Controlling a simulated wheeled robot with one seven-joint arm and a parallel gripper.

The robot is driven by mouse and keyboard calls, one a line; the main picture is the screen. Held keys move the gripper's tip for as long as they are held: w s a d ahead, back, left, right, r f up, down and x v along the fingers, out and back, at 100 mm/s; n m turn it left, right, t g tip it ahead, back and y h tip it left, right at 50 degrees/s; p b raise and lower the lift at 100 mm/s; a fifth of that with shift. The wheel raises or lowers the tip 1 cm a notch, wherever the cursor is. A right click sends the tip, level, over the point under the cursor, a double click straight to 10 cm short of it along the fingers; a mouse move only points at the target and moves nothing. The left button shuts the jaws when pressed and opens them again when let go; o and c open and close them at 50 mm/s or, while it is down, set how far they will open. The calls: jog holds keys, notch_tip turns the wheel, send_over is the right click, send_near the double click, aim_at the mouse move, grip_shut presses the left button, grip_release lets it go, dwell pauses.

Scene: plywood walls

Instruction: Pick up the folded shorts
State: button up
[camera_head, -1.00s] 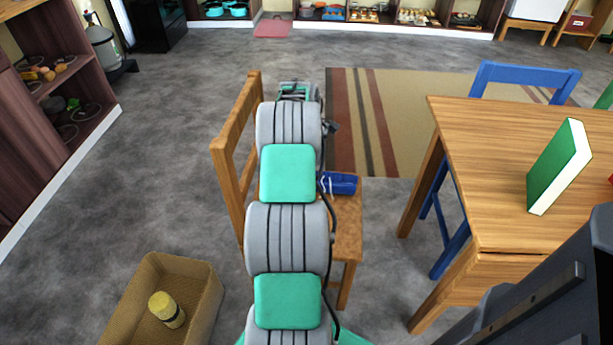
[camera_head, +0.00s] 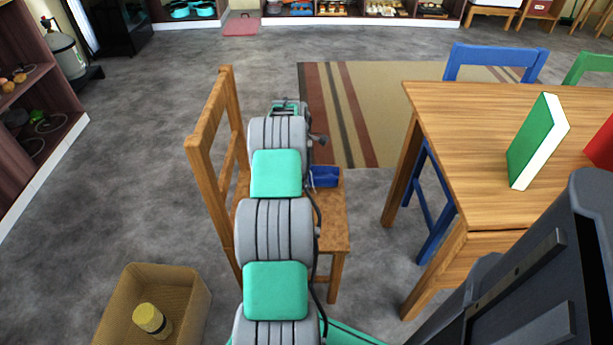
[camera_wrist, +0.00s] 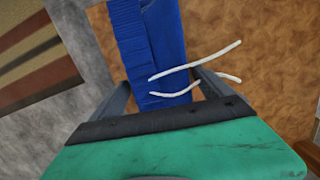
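The folded shorts (camera_wrist: 150,45) are blue, with a ribbed waistband and two loose white drawstring ends. They lie on the seat of a wooden chair (camera_head: 333,215). In the head view a blue part of the shorts (camera_head: 325,177) shows just right of my arm; the rest is hidden behind it. In the wrist view my gripper (camera_wrist: 162,80) is open, with one finger on each side of the waistband end of the shorts. The fingertips are close to the shorts' edges; I cannot tell whether they touch. The drawstrings pass over the right finger.
A wooden table (camera_head: 450,110) with a green book (camera_head: 530,145) stands to the right, with a blue chair (camera_head: 495,58) by it. A basket (camera_head: 190,290) holding a yellow-lidded jar (camera_head: 152,320) is on the floor at lower left. The chair's backrest (camera_head: 210,125) rises left of my arm.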

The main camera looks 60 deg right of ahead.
jog(key=c, duration=1.2)
jog(key=shift+r, duration=0.1)
jog(key=shift+c, duration=0.2)
